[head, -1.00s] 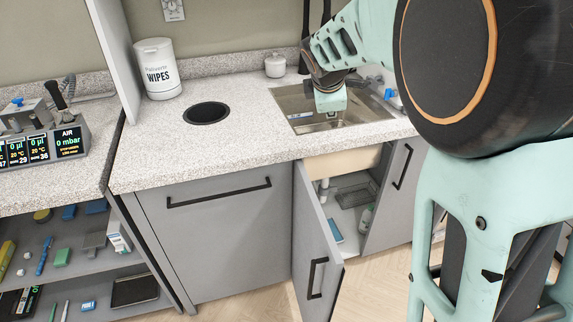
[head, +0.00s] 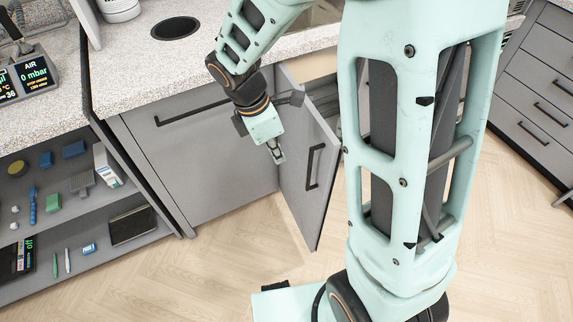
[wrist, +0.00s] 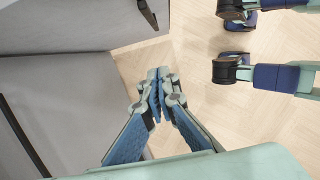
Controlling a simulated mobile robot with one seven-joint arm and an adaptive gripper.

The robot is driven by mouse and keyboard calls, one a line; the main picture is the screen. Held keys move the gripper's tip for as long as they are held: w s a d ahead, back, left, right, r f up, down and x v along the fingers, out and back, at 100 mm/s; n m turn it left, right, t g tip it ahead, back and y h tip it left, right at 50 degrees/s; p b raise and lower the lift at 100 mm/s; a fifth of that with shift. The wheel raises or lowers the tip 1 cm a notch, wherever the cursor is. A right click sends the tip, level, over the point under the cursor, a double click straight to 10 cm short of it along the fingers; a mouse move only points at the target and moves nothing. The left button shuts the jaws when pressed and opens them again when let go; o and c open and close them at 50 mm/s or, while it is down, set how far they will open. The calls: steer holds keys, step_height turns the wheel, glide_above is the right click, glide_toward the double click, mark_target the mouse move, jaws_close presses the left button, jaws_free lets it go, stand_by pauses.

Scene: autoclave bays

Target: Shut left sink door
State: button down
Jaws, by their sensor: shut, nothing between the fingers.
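The left sink door (head: 302,190) is a grey panel standing open, swung out from the cabinet. Its outer face and black bar handle (head: 314,166) show in the head view. My gripper (head: 279,157) is shut and empty, pointing down beside the door's outer face, on its left. It looks close to the panel, but I cannot tell whether it touches. In the wrist view the shut fingers (wrist: 160,74) point over the floor, apart from the door (wrist: 75,22) and its handle (wrist: 148,14) at the top. My arm hides much of the sink cabinet's opening.
A closed grey front (head: 200,150) with a long black handle (head: 192,106) lies left of the door. Open shelves (head: 75,215) stand further left. The speckled counter (head: 140,75) runs above. Wooden floor (head: 225,265) is clear below the door. Grey drawers (head: 545,100) are at right.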

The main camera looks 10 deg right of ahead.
steer(key=w+d+f+b, duration=0.1)
steer(key=d+f+b, duration=0.1)
steer(key=d+f, duration=0.4)
steer(key=x, duration=0.3)
steer(key=shift+w+a+f, duration=0.2)
